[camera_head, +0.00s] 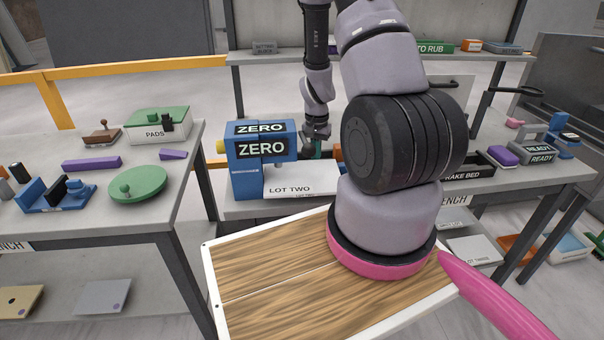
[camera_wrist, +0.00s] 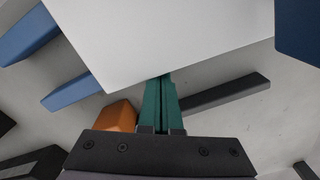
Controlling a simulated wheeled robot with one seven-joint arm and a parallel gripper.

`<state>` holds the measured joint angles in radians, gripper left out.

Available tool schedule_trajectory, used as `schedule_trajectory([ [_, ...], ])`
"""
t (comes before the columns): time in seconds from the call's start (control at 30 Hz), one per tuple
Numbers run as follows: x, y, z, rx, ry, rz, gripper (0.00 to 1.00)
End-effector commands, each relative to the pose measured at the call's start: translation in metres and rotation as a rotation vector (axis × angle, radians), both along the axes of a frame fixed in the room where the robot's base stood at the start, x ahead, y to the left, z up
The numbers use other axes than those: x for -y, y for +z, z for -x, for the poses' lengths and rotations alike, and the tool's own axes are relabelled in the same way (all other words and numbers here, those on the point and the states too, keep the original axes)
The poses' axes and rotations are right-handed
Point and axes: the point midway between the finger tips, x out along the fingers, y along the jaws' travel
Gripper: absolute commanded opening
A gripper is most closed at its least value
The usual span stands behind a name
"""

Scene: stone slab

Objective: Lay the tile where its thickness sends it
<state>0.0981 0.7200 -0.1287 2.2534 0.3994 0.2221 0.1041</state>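A blue gauge-like block marked ZERO (camera_head: 245,182) stands on the back bench. A white slab marked LOT TWO (camera_head: 318,182) lies against its right side. In the wrist view a broad white slab (camera_wrist: 165,35) fills the upper middle. My gripper (camera_head: 317,150) points down behind the slab. In the wrist view my teal fingers (camera_wrist: 161,103) are together, with their tips at the slab's near edge. I see nothing between them. I cannot tell whether they touch the slab, nor which piece is the tile.
An orange block (camera_wrist: 118,115) and a dark bar (camera_wrist: 228,92) lie near the fingers. Blue pieces (camera_wrist: 30,35) are at left. A white-rimmed wooden board (camera_head: 265,265) is in the foreground. The left bench holds a green PADS box (camera_head: 157,122) and a green disc (camera_head: 138,184).

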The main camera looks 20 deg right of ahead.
Motion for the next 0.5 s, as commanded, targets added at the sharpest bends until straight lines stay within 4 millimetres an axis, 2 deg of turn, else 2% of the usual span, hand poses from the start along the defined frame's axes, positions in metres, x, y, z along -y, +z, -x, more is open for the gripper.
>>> schedule_trajectory([
  [0.37,0.0,0.0,-0.013,0.001,-0.002,-0.003,0.0],
  [0.5,0.0,0.007,-0.014,0.003,-0.001,-0.003,0.0],
])
